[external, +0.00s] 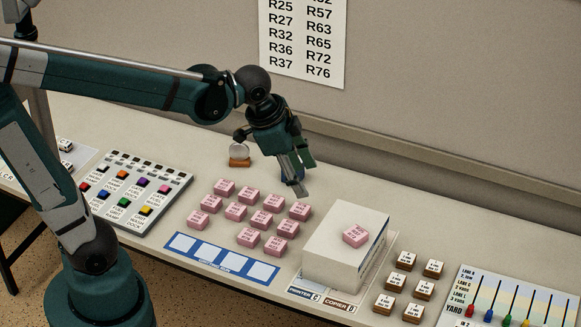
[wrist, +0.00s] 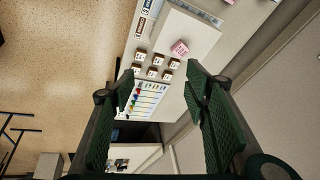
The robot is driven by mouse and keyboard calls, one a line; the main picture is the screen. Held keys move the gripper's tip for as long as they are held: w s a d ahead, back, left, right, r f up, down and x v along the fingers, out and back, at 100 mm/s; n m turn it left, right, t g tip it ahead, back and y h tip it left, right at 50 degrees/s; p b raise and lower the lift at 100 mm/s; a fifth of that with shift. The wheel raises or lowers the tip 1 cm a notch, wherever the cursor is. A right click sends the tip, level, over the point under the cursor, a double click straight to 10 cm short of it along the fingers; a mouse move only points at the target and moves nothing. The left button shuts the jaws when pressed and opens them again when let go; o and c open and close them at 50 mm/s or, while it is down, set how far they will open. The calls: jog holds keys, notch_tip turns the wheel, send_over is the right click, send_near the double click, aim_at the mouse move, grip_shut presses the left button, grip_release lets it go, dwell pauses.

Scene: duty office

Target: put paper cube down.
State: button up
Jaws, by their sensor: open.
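A pink labelled cube (external: 355,235) lies on top of a large white block (external: 330,251), near its right end. The pink cube (wrist: 180,48) and the white block (wrist: 200,31) also show in the wrist view. I cannot tell which of these is the paper cube. The white block stands on a mat marked PRINTER and COPIER (external: 322,299). My gripper (external: 302,178) is open and empty above the back of the desk, left of and behind the white block. In the wrist view its two fingers (wrist: 160,82) are spread apart with nothing held.
Several pink cubes (external: 248,237) lie left of the white block, behind a blue strip with white squares (external: 221,258). Several brown-edged white tiles (external: 405,260) and a yard board (external: 511,298) are at right. A button panel (external: 137,190) is at left. The wall is close behind.

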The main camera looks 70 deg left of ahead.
jog(key=s+d+n+t, duration=0.2)
jog(key=s+n, duration=0.3)
jog(key=s, duration=0.6)
jog(key=shift+s+d+r+t, duration=0.25)
jog(key=shift+s+t, duration=0.1)
jog(key=shift+t, duration=0.05)
jog(key=shift+o, duration=0.5)
jog(key=shift+f, duration=0.1)
jog(key=w+a+f+m+g+b, duration=0.2)
jog(key=a+f+m+b, duration=0.1)
jog(key=a+f, duration=0.7)
jog(key=w+a+f+m+g+b, duration=0.2)
jog(key=a+f+b, duration=0.4)
jog(key=a+f, duration=0.4)
jog(key=w+a+f+m+g+b, duration=0.2)
jog(key=a+f+m+g+b, duration=0.1)
jog(key=a+f, duration=0.8)
jog(key=shift+w+f+m+b, duration=0.2)
jog(key=shift+f+m+b, duration=0.3)
jog(key=shift+f+b, duration=0.75)
jog(key=shift+f+p, duration=0.35)
jog(key=shift+f, duration=0.1)
jog(key=shift+f, duration=0.1)
